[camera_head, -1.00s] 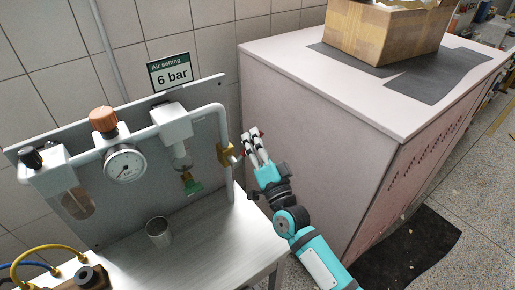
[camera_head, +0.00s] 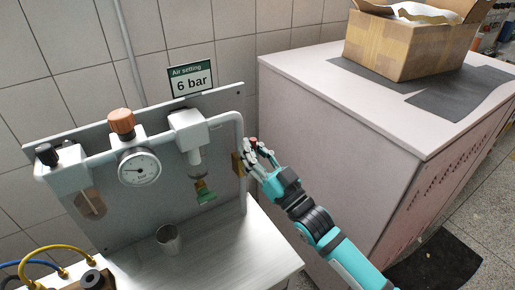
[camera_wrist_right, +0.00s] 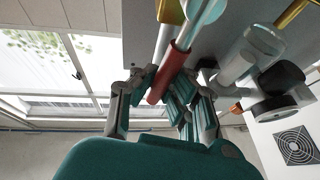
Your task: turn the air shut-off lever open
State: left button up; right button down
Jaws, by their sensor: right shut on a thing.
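The air shut-off lever has a red grip (camera_wrist_right: 172,70), seen in the right wrist view between my right gripper's fingers. In the head view only a small red bit of the lever (camera_head: 254,141) shows among the fingers. The brass valve body (camera_head: 238,164) sits on the grey pipe at the right end of the panel. My right gripper (camera_head: 256,153) is at the valve's right side, shut on the lever; it also shows in the right wrist view (camera_wrist_right: 158,98). The fingers hide part of the lever. My left gripper is not in view.
The panel carries a pressure gauge (camera_head: 140,169), an orange knob (camera_head: 122,121) and a filter with a green drain (camera_head: 205,193). A pinkish cabinet (camera_head: 330,150) with a cardboard box (camera_head: 400,47) stands close at right.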

jog(key=shift+s+a+n+y, duration=0.25)
jog(key=shift+a+n+y, duration=0.1)
jog(key=shift+n, duration=0.25)
jog(key=shift+f+g, duration=0.1)
jog(key=shift+g, duration=0.2)
jog(key=c, duration=1.3)
grip_release()
jog(key=shift+s+a, duration=0.1)
jog(key=shift+s, duration=0.05)
jog(key=shift+s+d+f, duration=0.1)
jog(key=shift+d+f, duration=0.05)
jog(key=shift+d, duration=0.25)
jog(key=v, duration=1.1)
jog(key=shift+s, duration=0.25)
